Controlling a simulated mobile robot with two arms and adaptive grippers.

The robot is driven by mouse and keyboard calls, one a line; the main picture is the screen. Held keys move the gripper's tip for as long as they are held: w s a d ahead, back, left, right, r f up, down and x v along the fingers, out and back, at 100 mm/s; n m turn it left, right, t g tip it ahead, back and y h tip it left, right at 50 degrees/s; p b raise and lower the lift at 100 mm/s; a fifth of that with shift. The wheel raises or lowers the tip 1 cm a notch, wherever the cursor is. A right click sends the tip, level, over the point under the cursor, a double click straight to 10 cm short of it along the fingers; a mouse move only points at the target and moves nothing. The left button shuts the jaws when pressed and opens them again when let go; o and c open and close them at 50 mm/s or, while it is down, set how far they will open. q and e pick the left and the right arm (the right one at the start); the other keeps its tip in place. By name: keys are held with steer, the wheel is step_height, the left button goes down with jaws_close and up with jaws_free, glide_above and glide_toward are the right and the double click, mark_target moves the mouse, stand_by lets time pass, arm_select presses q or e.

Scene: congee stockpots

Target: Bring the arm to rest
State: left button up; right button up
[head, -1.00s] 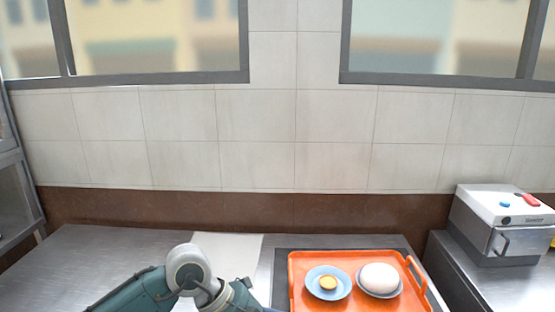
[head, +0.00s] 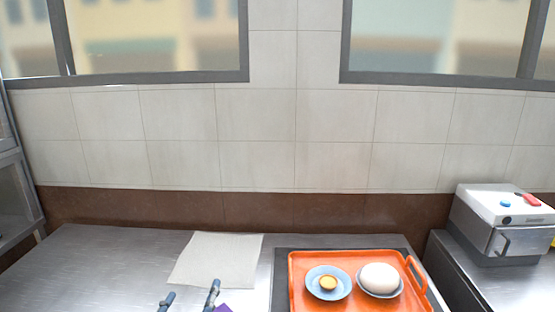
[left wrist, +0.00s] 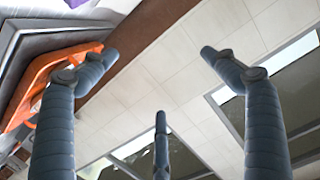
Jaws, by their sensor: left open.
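My left gripper (head: 190,298) shows only its dark fingertips at the bottom edge of the head view. It is spread open and empty, left of the orange tray. In the left wrist view the gripper (left wrist: 158,52) has its fingers wide apart with nothing between them. My right gripper is in neither view.
The orange tray (head: 301,264) holds a blue saucer (head: 314,287) with a small yellow item and a bowl with a white rounded item (head: 379,278). A pale sheet (head: 218,258) lies on the steel counter (head: 95,262). A purple corner (head: 222,308) shows beside the fingertips. A white-topped machine (head: 505,225) stands right.

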arm_select(q)
steer(key=s+a+f+g+y, duration=0.1)
steer(key=s+a+f+g, duration=0.15)
steer(key=s+f, duration=0.4)
steer(key=s+a+f+g, duration=0.2)
steer(key=s+f+g, duration=0.25)
steer(key=f, duration=0.35)
steer(key=s+f+g, duration=0.3)
steer(key=s+f, duration=0.1)
steer(key=s, duration=0.4)
steer(key=s+f+g, duration=0.3)
steer(key=s+f, duration=0.1)
steer(key=s, duration=0.3)
steer(key=s+f+g, duration=0.1)
steer(key=s+f, duration=0.1)
steer(key=f, duration=1.2)
steer(key=s+f, duration=0.2)
steer(key=f, duration=1.3)
steer(key=s+a+f+g, duration=0.1)
steer(key=s+a+f, duration=0.1)
steer(key=s+f, duration=1.1)
steer(key=s, duration=0.3)
steer(key=shift+a+f, duration=0.15)
steer(key=shift+f, duration=0.2)
